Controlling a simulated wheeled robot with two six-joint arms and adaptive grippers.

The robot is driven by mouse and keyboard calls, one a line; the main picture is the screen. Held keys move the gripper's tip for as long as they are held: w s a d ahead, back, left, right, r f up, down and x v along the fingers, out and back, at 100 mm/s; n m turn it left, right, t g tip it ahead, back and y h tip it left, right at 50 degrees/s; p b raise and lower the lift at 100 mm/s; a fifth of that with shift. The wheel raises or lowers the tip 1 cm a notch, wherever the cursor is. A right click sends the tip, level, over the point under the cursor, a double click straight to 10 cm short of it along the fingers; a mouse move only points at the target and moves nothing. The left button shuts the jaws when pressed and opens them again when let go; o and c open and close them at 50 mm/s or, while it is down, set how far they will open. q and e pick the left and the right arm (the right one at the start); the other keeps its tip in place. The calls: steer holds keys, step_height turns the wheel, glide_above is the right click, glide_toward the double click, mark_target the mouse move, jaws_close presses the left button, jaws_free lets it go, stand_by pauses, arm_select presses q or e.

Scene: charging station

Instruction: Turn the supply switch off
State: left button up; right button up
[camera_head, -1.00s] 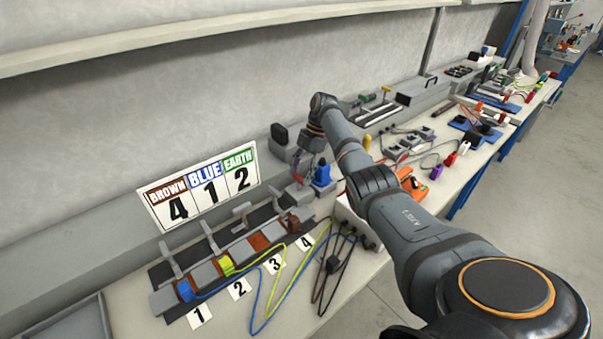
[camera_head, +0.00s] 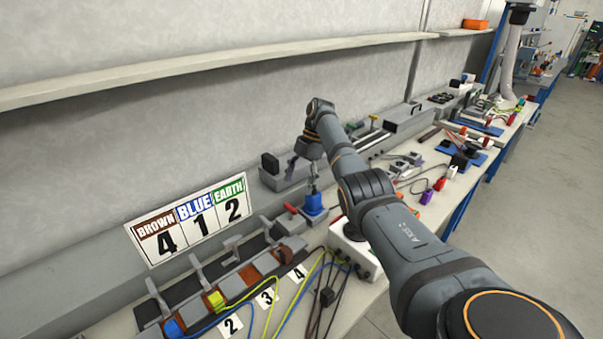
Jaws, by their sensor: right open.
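My right gripper (camera_head: 304,172) is small and dark at the end of my right arm, which reaches in from the lower right. Its fingers point down, spread apart, with nothing seen between them. A blue part (camera_head: 313,203) stands just below it, and a red-handled part (camera_head: 291,209) lies beside that. I cannot tell whether the gripper touches either one. A grey box with a black block (camera_head: 270,164) sits against the wall, left of the gripper. None of these is clearly marked as the supply switch, so I cannot tell its position. My left gripper is out of view.
A sign reading brown 4, blue 1, earth 2 (camera_head: 190,220) stands at the left. A numbered terminal row with clamp levers (camera_head: 235,275) holds coloured wires. A white box (camera_head: 352,245) stands partly behind my arm. More parts fill the bench farther right.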

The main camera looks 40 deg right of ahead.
steer(key=v, duration=0.4)
steer(key=shift+r, duration=0.4)
